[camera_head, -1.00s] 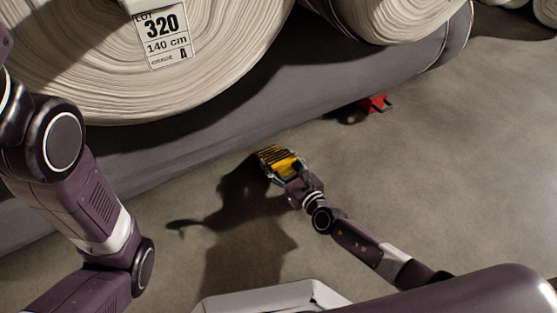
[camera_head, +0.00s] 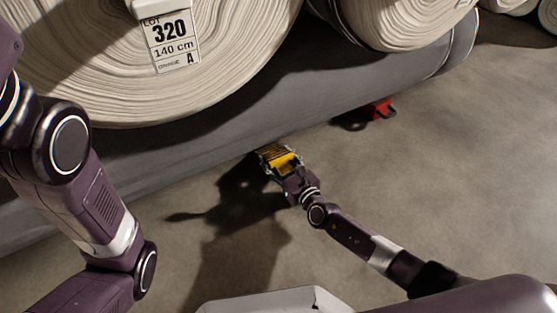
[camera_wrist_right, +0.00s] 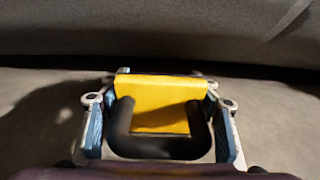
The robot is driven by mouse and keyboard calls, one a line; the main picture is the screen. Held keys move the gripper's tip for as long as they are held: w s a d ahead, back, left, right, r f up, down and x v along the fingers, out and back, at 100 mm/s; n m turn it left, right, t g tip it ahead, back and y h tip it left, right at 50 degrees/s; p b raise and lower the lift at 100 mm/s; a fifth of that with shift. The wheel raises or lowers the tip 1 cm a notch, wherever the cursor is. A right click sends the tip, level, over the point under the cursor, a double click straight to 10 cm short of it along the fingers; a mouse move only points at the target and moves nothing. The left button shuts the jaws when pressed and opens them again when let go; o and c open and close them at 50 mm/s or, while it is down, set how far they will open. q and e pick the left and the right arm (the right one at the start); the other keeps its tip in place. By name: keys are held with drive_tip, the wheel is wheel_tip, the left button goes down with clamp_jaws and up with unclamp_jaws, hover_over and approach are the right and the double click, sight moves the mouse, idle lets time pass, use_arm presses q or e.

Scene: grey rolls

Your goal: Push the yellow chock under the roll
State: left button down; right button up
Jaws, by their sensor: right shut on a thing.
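The yellow chock (camera_head: 285,163), with dark stripes on its sloping face, is on the floor at the foot of the lower grey roll (camera_head: 150,150). My right gripper (camera_head: 279,160) is shut on the chock from the near side. In the right wrist view the chock (camera_wrist_right: 160,88) and its black handle sit between the two blue-padded fingers. The grey roll (camera_wrist_right: 150,28) fills the top of that view, with dark shadow under it. I cannot tell whether the chock touches the roll. My left arm shows at the left; its gripper is out of view.
A large cream roll (camera_head: 225,80) labelled LOT 320 lies above the grey roll, with another cream roll (camera_head: 395,18) beside it. A red chock (camera_head: 378,109) is by the grey roll farther right. The floor (camera_head: 450,170) to the right is clear.

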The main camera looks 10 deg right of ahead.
sight(271, 152)
drive_tip(key=shift+x, duration=1.65)
drive_tip(key=o, duration=1.7)
drive_tip(key=shift+w+a+r, duration=0.1)
drive_tip(key=shift+r, duration=0.05)
drive_tip(key=shift+c, duration=0.2)
drive_tip(key=shift+s+d, duration=0.2)
drive_tip(key=shift+s, duration=0.45)
drive_tip(key=v, duration=1)
drive_tip(key=shift+s+d+r, duration=0.1)
drive_tip(key=shift+s+r, duration=0.05)
drive_tip(key=shift+s, duration=0.15)
